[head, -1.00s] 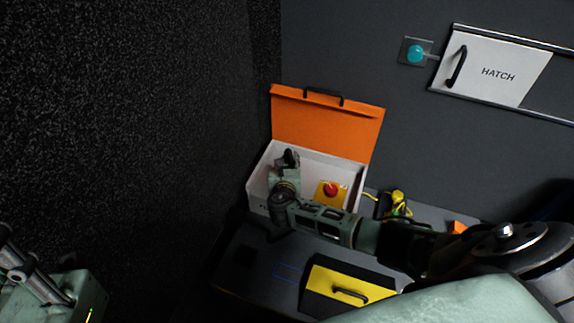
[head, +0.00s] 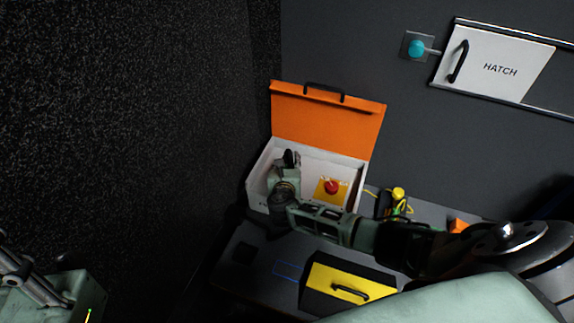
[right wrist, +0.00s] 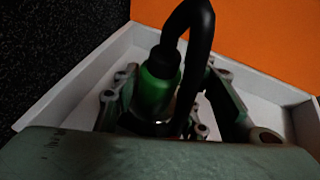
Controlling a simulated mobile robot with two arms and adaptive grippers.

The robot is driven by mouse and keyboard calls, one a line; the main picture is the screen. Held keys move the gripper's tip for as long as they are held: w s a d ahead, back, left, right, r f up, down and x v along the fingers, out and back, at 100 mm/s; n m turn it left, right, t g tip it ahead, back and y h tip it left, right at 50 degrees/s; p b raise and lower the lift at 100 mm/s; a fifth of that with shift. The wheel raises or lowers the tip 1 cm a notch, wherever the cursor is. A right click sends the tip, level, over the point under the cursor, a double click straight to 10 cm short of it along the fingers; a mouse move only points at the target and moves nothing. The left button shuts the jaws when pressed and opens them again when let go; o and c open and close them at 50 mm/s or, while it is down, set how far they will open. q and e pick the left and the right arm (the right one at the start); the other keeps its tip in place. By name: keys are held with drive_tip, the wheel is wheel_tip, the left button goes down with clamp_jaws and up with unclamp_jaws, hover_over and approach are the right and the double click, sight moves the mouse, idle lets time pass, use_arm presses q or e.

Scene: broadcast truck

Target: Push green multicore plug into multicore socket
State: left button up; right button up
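The green multicore plug (right wrist: 158,84) stands between the fingers of my right gripper (right wrist: 165,112) in the right wrist view, which look closed around it. A thick black cable curves up from its top and back down. The fingertips are mostly hidden behind the plug. In the head view, my right gripper (head: 287,178) is inside the left part of a white case (head: 318,158), with a black piece sticking up above it. I cannot make out the multicore socket. Part of my left arm shows at the lower left corner; its finger state is unclear.
The case has a raised orange lid (head: 325,120) and holds a red button (head: 331,187) on a yellow plate. A yellow-topped case (head: 340,284) lies in front on the dark bench. A yellow-and-black item (head: 397,198) is right of the case. A hatch (head: 490,70) is on the wall.

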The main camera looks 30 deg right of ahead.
drive_tip(key=o, duration=0.3)
drive_tip(key=shift+s, duration=0.15)
drive_tip(key=v, duration=1.1)
drive_tip(key=shift+s+a+r, duration=0.15)
drive_tip(key=shift+s+r, duration=0.05)
drive_tip(key=shift+s, duration=0.1)
